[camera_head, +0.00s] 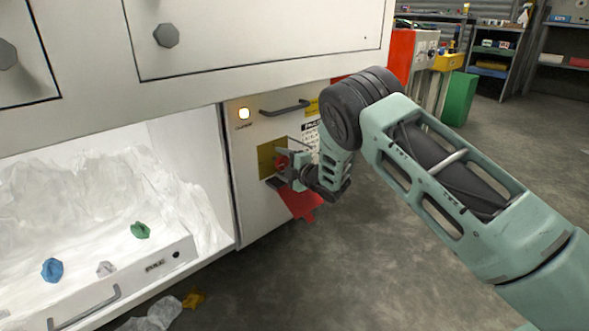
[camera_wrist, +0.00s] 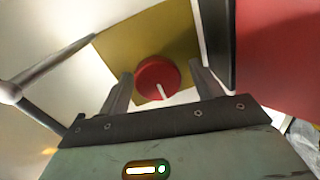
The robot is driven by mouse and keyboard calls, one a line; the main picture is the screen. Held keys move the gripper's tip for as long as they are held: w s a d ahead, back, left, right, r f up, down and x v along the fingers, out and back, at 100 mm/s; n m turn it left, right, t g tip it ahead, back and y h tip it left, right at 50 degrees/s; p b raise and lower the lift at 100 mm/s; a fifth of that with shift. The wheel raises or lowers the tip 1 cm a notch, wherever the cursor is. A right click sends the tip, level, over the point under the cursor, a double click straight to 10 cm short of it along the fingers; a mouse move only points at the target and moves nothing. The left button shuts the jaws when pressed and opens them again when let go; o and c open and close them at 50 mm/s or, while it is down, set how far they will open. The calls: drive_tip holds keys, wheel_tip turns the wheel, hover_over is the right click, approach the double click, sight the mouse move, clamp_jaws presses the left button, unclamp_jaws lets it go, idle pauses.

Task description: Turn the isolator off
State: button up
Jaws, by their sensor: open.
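The isolator is a round red knob (camera_wrist: 157,78) with a white pointer mark, on a yellow plate (camera_wrist: 165,38). In the head view the yellow plate (camera_head: 266,161) is on the white cabinet's front panel, and the red knob (camera_head: 281,163) is partly hidden by my gripper. In the wrist view my gripper (camera_wrist: 160,85) is open, with one finger on each side of the knob. I cannot tell whether the fingers touch it. The pointer mark points down and slightly right in the wrist view.
A red sheet (camera_head: 297,199) hangs below my gripper, and a red panel (camera_wrist: 279,55) is close by on the right. An open white bay with crumpled film (camera_head: 80,190) lies left.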

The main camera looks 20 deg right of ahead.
drive_tip(key=p+v, duration=0.7)
drive_tip(key=v, duration=1)
drive_tip(key=shift+a, duration=0.1)
